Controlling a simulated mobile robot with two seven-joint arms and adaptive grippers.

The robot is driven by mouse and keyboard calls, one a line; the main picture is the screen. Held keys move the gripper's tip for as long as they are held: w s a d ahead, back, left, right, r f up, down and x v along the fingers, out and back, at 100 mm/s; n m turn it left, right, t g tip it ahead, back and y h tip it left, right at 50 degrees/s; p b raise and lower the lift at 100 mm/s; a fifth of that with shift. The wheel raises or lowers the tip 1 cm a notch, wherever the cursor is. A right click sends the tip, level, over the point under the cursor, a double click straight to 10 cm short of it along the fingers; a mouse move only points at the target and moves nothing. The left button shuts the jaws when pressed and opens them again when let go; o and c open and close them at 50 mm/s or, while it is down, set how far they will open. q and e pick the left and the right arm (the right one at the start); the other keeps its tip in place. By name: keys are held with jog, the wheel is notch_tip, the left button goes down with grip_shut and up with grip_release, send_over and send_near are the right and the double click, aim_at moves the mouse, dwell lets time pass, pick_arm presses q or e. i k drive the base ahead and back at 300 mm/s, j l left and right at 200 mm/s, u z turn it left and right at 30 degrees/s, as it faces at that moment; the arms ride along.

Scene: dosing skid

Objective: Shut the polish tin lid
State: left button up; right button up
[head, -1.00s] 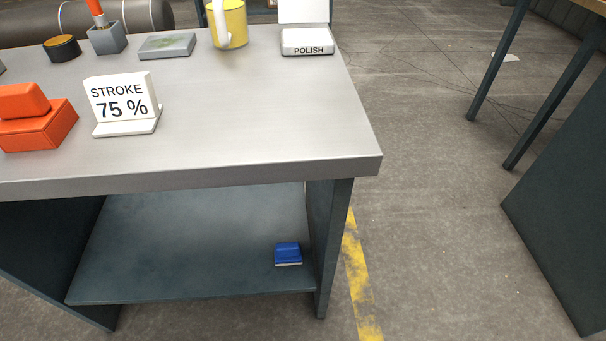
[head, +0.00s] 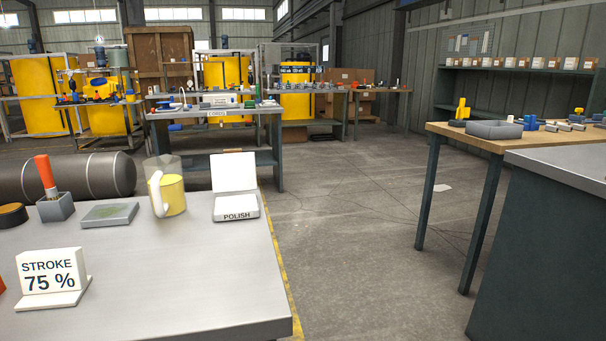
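The polish tin (head: 236,207) is a white box with POLISH on its front. It stands near the far right corner of the grey bench top in the head view. Its white lid (head: 234,173) stands up, open, at the back of the tin. The inside of the tin is hard to make out from here. Neither of my grippers shows in the head view.
A flat grey block (head: 110,214), a grey holder (head: 56,207) and a STROKE 75 % sign (head: 51,279) are farther left. The bench top (head: 190,275) is bare in front of the tin.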

aim_at(230, 172)
jog(key=i+l+z, duration=0.1)
jog(key=z, duration=0.35)
jog(key=i+l+z, duration=0.15)
jog(key=z, duration=0.3)
jog(key=i+z, duration=0.1)
jog(key=z, duration=0.35)
jog(key=i+u, duration=0.45)
jog(key=i, duration=0.25)
jog(key=i+l+u, duration=0.2)
jog(key=i+u, duration=0.3)
jog(key=i, duration=0.2)
jog(key=i+j+u, duration=0.15)
jog(key=i+u, duration=0.3)
jog(key=i, duration=0.25)
jog(key=i+l+u, duration=0.1)
jog(key=i+u, duration=0.4)
jog(key=i, duration=0.15)
jog(key=i+u, duration=0.15)
jog(key=i, duration=0.3)
jog(key=i+l+u, duration=0.1)
jog(key=i, duration=0.4)
jog(key=i+l+u, duration=0.15)
jog(key=i, duration=0.3)
jog(key=u, duration=1.75)
